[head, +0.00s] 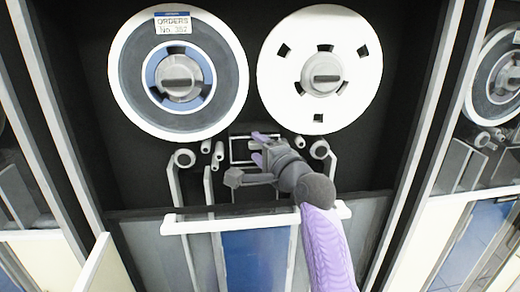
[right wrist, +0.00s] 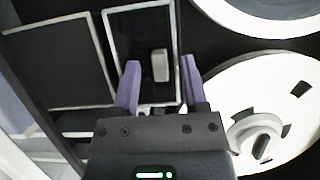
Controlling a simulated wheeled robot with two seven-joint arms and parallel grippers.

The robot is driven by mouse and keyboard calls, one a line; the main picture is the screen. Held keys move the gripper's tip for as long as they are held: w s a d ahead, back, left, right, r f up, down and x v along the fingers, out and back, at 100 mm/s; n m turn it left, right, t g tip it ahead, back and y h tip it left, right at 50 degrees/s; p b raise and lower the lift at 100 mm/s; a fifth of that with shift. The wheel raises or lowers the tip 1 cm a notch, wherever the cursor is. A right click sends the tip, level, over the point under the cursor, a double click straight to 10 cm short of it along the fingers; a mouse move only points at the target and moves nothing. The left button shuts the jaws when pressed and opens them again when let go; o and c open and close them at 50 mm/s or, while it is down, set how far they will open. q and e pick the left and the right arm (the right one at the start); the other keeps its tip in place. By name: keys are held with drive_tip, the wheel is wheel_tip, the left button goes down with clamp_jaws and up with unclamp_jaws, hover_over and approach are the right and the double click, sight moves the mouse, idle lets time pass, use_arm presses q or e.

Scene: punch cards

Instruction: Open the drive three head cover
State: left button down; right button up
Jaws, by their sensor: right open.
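The head cover (head: 240,151) is a small dark panel with a pale frame, below and between the two reels; it looks closed. In the right wrist view the cover (right wrist: 128,35) fills the top middle and has a small grey handle (right wrist: 160,66). My right gripper (head: 258,148) is in front of the cover and hides part of it. Its purple fingers are open, one on each side of the handle, with gaps visible. Whether the fingertips reach the handle's depth is hard to tell. My left gripper is not in view.
A white horizontal bar (head: 240,223) crosses below, above a blue panel (head: 257,258). Another tape drive (head: 492,95) stands at the right.

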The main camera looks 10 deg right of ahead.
sight(252, 150)
drive_tip(key=c, duration=0.7)
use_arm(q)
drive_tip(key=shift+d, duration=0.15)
use_arm(e)
clamp_jaws()
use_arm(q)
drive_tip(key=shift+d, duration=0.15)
